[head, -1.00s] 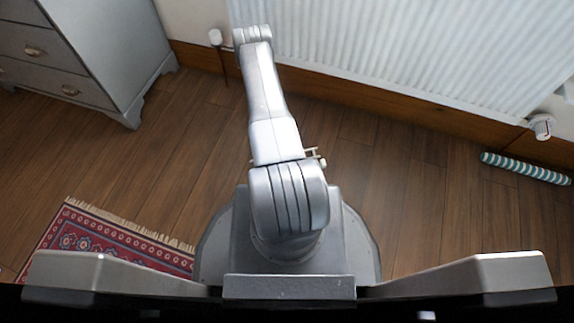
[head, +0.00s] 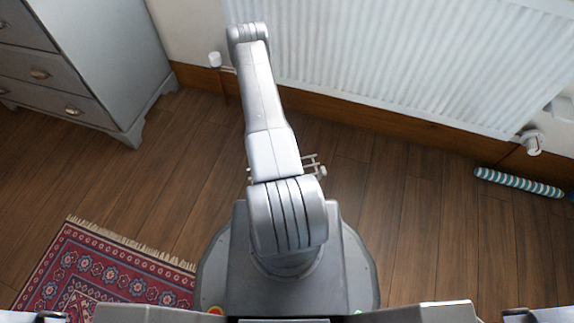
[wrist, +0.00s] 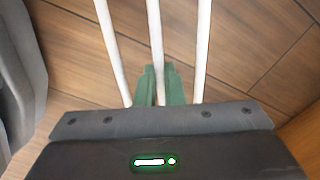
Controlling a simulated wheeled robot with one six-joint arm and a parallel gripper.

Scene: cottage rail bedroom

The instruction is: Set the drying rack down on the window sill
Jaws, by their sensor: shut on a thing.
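The drying rack shows in the wrist view as several long white bars (wrist: 202,50) running up out of the frame. The green fingers of my gripper (wrist: 159,74) are shut on its middle bar, and bare wooden floor lies behind it. In the head view only small pale ends of the rack (head: 316,168) show beside my arm; the rest is hidden under the arm. My fingers are hidden in the head view. The window sill is not in view.
A white ribbed radiator (head: 400,60) stands along the wall at the top, above a brown skirting board. A grey chest of drawers (head: 85,65) is at upper left. A patterned red rug (head: 100,268) lies at lower left. A striped roll (head: 518,183) lies at right.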

